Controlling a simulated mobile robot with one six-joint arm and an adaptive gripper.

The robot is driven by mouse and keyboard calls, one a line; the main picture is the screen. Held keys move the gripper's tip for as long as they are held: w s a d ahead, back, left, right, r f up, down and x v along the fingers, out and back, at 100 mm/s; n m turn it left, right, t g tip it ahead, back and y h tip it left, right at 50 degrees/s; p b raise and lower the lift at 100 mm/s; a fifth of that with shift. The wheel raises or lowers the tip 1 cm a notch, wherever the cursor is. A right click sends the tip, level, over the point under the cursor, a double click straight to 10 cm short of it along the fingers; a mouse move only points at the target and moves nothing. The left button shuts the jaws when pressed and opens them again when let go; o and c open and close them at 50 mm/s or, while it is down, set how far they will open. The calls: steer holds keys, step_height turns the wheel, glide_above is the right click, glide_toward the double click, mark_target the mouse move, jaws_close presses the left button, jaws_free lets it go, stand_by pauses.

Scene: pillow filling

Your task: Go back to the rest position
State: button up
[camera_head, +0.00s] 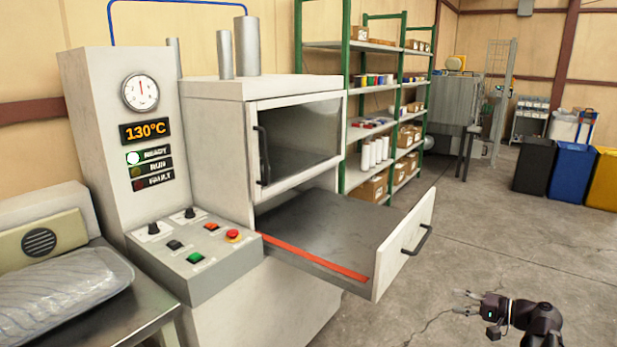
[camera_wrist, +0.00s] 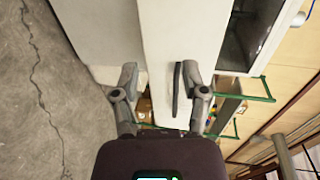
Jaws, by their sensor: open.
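My gripper (camera_head: 464,303) is at the lower right of the head view, over the concrete floor and pointing left. Its fingers are spread with nothing between them. In the wrist view my gripper (camera_wrist: 159,72) also shows both fingers apart. The oven's drawer (camera_head: 345,232) is pulled out and looks empty, with a red strip along its near side. Its dark handle (camera_head: 417,240) is up and left of my gripper, apart from it. In the wrist view the handle (camera_wrist: 177,92) appears beyond the fingers, near the right one.
The oven's control panel (camera_head: 205,250) has several knobs and buttons; its display (camera_head: 146,130) reads 130°C. A wrapped pillow-like pack (camera_head: 60,295) lies at the lower left. Green shelving (camera_head: 345,100) and coloured bins (camera_head: 572,172) stand behind. The floor (camera_head: 490,230) around my gripper is clear.

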steer(key=s+a+f+n+g+h, duration=0.45)
steer(key=a+f+h, duration=0.2)
steer(key=a, duration=0.35)
steer(key=s+a+f+n+g+h, duration=0.3)
steer(key=s+a+f+g+h, duration=0.25)
steer(key=a+f, duration=0.4)
step_height(320, 180, up, 22)
steer(key=a+p, duration=0.1)
steer(key=p, duration=2)
steer(key=shift+w+r+t+h, duration=0.15)
steer(key=shift+t+h, duration=0.15)
steer(key=shift+t, duration=0.1)
steer(key=shift+a+m, duration=0.1)
steer(key=shift+m, duration=0.15)
stand_by(0.8)
